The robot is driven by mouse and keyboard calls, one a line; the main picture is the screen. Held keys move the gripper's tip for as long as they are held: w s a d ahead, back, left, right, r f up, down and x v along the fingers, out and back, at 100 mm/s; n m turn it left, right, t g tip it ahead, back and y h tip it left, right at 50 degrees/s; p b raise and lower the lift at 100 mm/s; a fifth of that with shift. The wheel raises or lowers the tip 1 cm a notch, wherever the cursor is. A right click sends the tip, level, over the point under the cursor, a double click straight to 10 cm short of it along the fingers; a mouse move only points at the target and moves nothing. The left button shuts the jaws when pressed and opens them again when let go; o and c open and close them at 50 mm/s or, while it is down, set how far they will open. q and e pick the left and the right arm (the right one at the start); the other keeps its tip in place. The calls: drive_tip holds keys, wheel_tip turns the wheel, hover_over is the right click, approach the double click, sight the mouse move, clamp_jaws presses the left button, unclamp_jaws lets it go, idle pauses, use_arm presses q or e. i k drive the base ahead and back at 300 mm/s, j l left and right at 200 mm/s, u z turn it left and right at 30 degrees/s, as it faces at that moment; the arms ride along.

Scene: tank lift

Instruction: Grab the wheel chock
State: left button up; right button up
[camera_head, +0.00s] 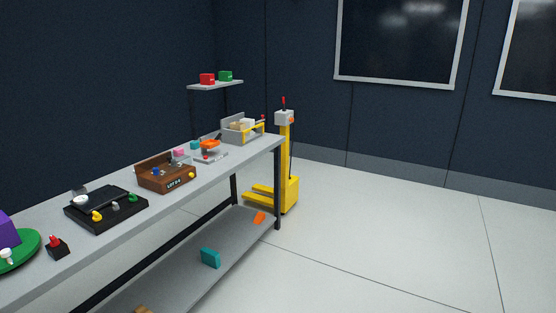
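A small orange piece (259,217) lies on the lower shelf of the long grey workbench, near its far right end. It looks wedge-like and may be the wheel chock, but it is too small to be sure. A teal block (210,257) stands on the same shelf, nearer to me. Neither of my grippers is in view.
The workbench top (213,178) holds a black tray device (106,209), a brown wooden box (166,174) and a grey bin (242,130). A yellow lift (287,190) stands behind the bench's far end. The floor (400,230) to the right is clear.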

sight(259, 217)
drive_tip(key=i, duration=2.55)
